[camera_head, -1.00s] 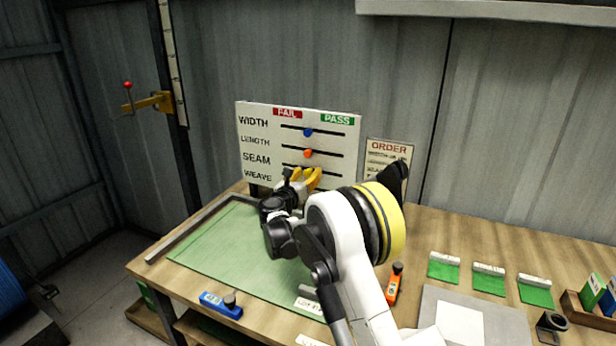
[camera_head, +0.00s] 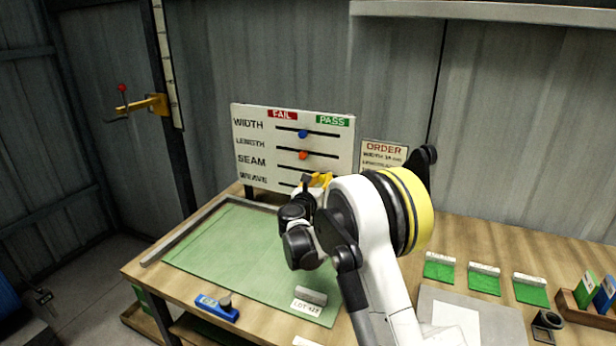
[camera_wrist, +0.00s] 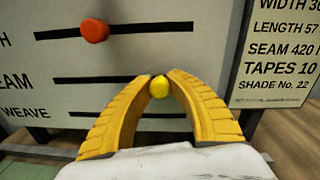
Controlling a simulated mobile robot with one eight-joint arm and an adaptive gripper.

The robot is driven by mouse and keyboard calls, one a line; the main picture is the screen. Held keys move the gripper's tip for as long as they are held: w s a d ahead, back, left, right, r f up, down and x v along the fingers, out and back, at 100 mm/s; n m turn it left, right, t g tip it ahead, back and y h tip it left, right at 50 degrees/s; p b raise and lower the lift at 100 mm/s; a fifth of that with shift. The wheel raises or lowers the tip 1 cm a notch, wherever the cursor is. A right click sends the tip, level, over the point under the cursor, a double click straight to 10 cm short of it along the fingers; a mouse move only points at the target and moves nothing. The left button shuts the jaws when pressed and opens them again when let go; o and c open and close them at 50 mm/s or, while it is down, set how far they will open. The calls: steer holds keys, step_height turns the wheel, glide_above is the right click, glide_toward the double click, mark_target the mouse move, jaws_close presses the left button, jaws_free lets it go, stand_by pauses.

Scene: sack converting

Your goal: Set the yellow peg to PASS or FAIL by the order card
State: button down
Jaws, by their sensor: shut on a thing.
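The white check board (camera_head: 262,182) stands at the back of the bench, with FAIL in red on the left and PASS in green on the right. My gripper (camera_wrist: 160,80) is shut on the yellow peg (camera_wrist: 159,89) at the slot of the SEAM row. The peg is right of the slot's middle; the slot's right end is hidden behind a finger. In the head view my gripper (camera_head: 319,180) covers the peg. The order card (camera_head: 384,152) hangs right of the board. In the wrist view the card (camera_wrist: 288,52) reads SEAM 420, TAPES 10, SHADE No. 22, cut at the edge.
The blue peg (camera_head: 303,134) is in the WIDTH slot and the orange peg (camera_head: 303,155) in the LENGTH slot, both near mid-slot. A green mat (camera_head: 215,250) covers the left bench. A blue tool (camera_head: 217,308) lies at its front edge. Green samples (camera_head: 484,282) lie to the right.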

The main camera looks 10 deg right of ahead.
steer(key=shift+s+d, duration=0.65)
steer(key=shift+d, duration=0.15)
steer(key=c, duration=1.2)
jaws_free()
steer(key=shift+d, duration=0.1)
steer(key=shift+c, duration=0.2)
steer(key=v, duration=1.2)
